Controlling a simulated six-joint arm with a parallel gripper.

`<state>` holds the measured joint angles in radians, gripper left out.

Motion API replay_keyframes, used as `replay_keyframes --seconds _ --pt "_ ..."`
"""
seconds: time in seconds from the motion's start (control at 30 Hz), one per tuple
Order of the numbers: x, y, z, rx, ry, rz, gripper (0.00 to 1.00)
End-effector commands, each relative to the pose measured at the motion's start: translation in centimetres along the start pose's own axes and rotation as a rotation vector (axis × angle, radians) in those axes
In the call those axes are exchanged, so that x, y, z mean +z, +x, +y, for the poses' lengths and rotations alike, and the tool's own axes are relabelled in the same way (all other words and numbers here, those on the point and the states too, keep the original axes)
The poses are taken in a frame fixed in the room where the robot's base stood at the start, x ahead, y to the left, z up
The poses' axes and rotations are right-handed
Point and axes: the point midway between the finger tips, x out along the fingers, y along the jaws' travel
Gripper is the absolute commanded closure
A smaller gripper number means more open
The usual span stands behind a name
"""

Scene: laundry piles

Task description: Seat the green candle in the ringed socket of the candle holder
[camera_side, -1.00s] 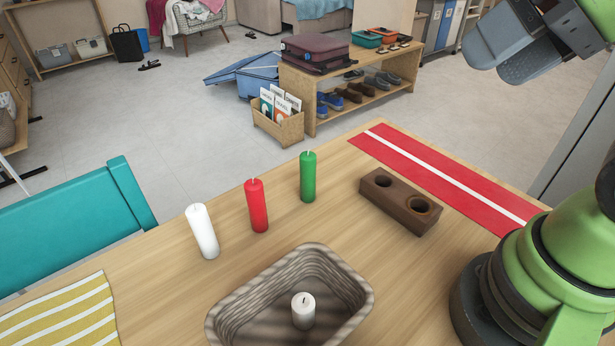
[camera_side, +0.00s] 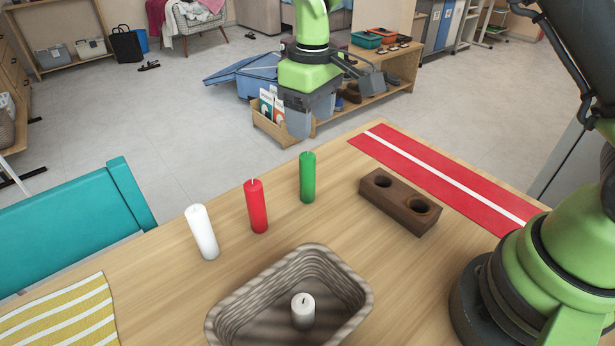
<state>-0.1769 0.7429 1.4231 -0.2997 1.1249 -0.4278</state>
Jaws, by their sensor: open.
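The green candle (camera_side: 308,178) stands upright on the wooden table, right of the red candle. The candle holder (camera_side: 398,207) is a dark brown block with two empty round sockets, to the right of the green candle. Its nearer, right socket (camera_side: 419,205) shows a lighter brown ring around the hole; the farther, left socket (camera_side: 382,181) looks plain. My gripper (camera_side: 306,124) points down, open and empty, above the green candle in the picture and apart from it.
A red candle (camera_side: 256,207) and a white candle (camera_side: 202,232) stand left of the green one. A woven basket (camera_side: 228,312) with a short white candle (camera_side: 303,310) inside is in front. A red runner (camera_side: 450,180) with a white stripe lies behind the holder. The table between candles and holder is clear.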

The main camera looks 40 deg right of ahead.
Motion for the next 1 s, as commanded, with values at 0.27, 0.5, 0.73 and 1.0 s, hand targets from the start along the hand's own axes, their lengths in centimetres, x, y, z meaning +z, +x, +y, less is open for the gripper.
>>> replay_keyframes --seconds 0.27,0.5,0.73,1.0 --pt "-0.2 3.9 0.0 0.003 -0.018 -0.021 0.42" --pt "-0.2 6.1 0.0 0.003 -0.016 -0.019 0.42" --pt "-0.5 9.5 0.2 0.002 -0.016 -0.019 0.42" --pt "-0.6 10.9 0.2 0.002 -0.016 -0.013 0.42"
